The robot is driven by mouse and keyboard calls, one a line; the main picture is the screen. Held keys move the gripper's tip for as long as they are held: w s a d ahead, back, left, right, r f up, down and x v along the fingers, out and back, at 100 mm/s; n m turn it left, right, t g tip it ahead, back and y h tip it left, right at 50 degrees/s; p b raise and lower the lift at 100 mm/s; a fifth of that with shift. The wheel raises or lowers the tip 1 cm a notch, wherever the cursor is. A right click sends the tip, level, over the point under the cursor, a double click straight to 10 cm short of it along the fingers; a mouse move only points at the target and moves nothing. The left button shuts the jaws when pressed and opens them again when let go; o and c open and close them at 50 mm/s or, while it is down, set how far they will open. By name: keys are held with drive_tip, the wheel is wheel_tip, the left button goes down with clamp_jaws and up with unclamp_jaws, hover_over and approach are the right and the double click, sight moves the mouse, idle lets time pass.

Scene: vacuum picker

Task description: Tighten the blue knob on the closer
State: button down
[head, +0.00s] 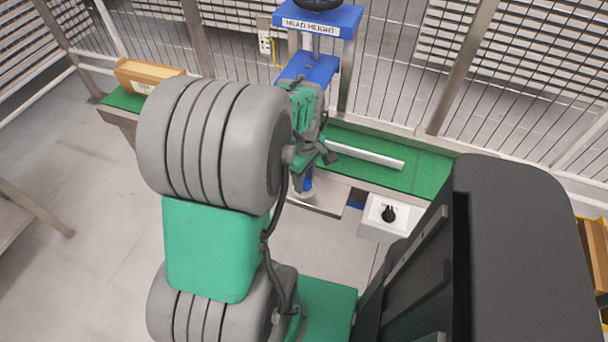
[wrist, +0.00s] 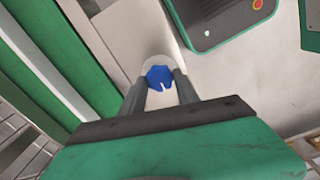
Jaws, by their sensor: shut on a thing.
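The blue knob (wrist: 158,76) shows in the wrist view, in front of a pale round base. My gripper (wrist: 161,84) has one grey finger on each side of the knob and is shut on it. In the head view a small blue patch of the knob (head: 307,184) shows below my wrist; my arm hides much of that area.
A green bench strip (head: 430,172) carries a long pale bar (head: 365,154). A white box with a black dial (head: 377,226) sits right of my gripper. A grey panel with a red button (wrist: 226,18) is near the top of the wrist view. Wire fencing (head: 400,60) closes the back.

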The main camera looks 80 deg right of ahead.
drive_tip(key=m+p, duration=0.1)
drive_tip(key=m, duration=0.3)
drive_tip(key=shift+r+m+p, duration=0.1)
drive_tip(key=shift+m+p, duration=0.2)
drive_tip(key=m+p, duration=0.1)
drive_tip(key=m, duration=0.3)
drive_tip(key=shift+m, duration=0.3)
drive_tip(key=m+p, duration=0.1)
drive_tip(key=m, duration=0.3)
drive_tip(key=shift+m+p, duration=0.75)
drive_tip(key=shift+m, duration=1.65)
drive_tip(key=c, duration=0.9)
unclamp_jaws()
wheel_tip(320, 180, up, 8)
drive_tip(key=shift+f, duration=0.2)
